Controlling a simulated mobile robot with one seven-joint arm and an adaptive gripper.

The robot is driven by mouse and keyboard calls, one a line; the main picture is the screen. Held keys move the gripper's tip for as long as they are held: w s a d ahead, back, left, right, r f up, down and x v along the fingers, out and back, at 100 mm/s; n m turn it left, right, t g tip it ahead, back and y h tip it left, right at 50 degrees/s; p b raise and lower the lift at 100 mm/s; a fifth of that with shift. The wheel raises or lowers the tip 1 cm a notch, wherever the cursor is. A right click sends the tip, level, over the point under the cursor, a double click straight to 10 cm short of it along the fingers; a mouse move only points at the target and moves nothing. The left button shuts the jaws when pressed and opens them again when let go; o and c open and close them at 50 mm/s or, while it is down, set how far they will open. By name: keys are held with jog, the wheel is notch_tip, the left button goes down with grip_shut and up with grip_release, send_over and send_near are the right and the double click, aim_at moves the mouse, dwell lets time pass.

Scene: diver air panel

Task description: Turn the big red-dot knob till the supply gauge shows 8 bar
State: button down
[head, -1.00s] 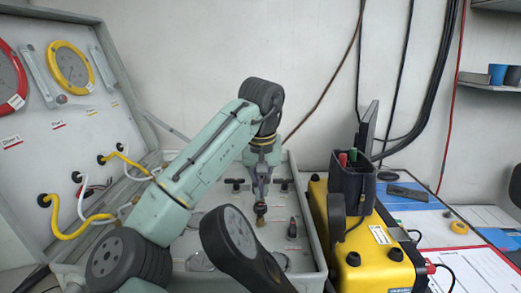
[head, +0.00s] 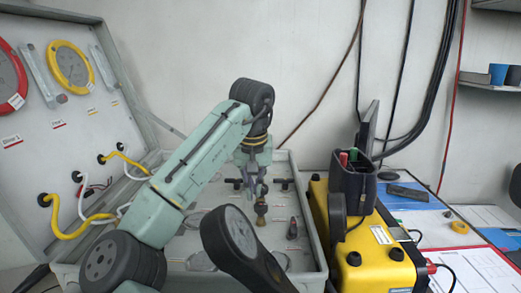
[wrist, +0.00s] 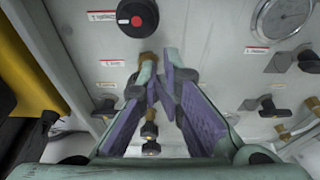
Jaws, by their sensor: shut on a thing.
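The big black knob with a red dot (wrist: 137,18) is at the top of the wrist view, with a label to its left. It stands apart from my fingertips, and nothing grips it. In the head view it seems to be the dark knob (head: 292,228) right of my gripper. My gripper (wrist: 159,62) has its purple-padded fingers shut on a small brass-ended fitting (wrist: 147,57), which the fingers partly hide. In the head view my gripper (head: 258,185) points down into the panel case. A round gauge (wrist: 283,18) is at the top right of the wrist view; its reading is too small to tell.
Several black-handled brass valves (wrist: 270,106) stand on the panel. A yellow case (head: 366,255) with a pen holder (head: 353,180) stands close on the right. The raised lid (head: 50,130) on the left carries red and yellow ringed gauges and hoses.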

jog(key=shift+f, duration=0.1)
jog(key=shift+s+a, duration=0.1)
jog(key=shift+s, duration=0.15)
jog(key=w+v, duration=0.1)
jog(key=v, duration=0.5)
jog(key=shift+w, duration=0.2)
jog(key=shift+w, duration=0.1)
